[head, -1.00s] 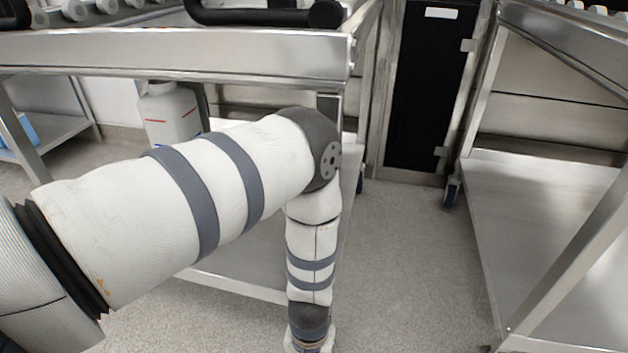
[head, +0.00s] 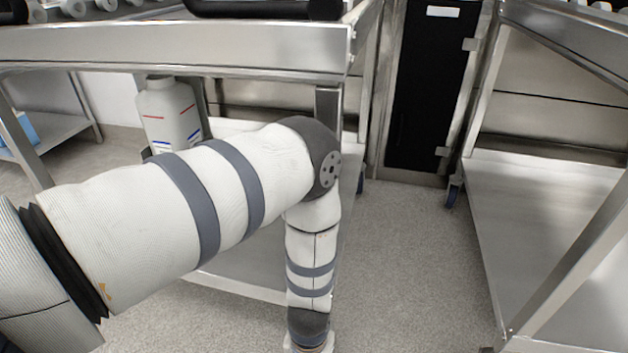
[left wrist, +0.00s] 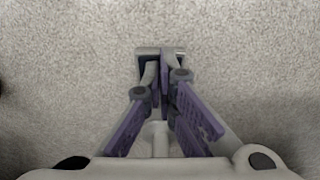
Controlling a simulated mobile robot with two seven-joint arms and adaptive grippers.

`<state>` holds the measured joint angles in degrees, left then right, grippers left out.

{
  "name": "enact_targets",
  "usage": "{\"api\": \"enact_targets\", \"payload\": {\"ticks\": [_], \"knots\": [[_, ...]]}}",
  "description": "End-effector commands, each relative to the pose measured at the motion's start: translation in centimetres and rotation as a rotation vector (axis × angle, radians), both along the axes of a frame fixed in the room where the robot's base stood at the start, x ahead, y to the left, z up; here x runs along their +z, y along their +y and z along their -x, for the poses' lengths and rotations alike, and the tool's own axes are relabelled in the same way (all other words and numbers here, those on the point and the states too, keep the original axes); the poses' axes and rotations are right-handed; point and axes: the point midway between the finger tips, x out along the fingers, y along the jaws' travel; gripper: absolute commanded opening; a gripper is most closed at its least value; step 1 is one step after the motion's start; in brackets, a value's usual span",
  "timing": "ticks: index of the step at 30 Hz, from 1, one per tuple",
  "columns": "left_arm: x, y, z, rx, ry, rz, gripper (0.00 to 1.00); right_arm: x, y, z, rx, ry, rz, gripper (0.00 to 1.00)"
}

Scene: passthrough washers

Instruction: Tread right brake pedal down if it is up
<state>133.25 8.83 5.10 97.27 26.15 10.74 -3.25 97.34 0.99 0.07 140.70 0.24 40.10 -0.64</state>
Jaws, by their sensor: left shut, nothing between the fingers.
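My left arm crosses the head view from the left and reaches down past the corner of the left trolley (head: 190,48). Its gripper is below the head view. In the left wrist view, my left gripper (left wrist: 161,72) is shut and empty, with purple-sided fingers pointing at the speckled floor. A small grey metal shape (left wrist: 160,51) shows right at the fingertips; I cannot tell whether it is a pedal or part of the fingers. No brake pedal can be made out clearly, so its up or down position cannot be read. My right gripper is not in view.
A second steel trolley (head: 540,210) stands on the right, with a wheel (head: 453,192) at its far corner. A grey-white bottle (head: 170,112) stands behind my arm. A black door panel (head: 430,85) is at the back. The floor (head: 410,260) between the trolleys is clear.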

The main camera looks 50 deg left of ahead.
Motion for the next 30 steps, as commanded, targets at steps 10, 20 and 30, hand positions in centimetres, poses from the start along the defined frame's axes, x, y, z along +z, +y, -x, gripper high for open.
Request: {"api": "enact_targets", "payload": {"ticks": [10,20,30], "knots": [[-1.2,0.0,0.0,0.000,0.000,0.000,0.00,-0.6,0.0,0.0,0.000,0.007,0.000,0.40],[-1.4,0.0,-0.1,-0.001,-0.003,-0.001,0.00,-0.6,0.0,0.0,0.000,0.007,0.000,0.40],[3.8,0.0,-0.2,-0.001,-0.007,-0.001,0.00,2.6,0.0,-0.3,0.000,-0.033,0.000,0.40]]}}
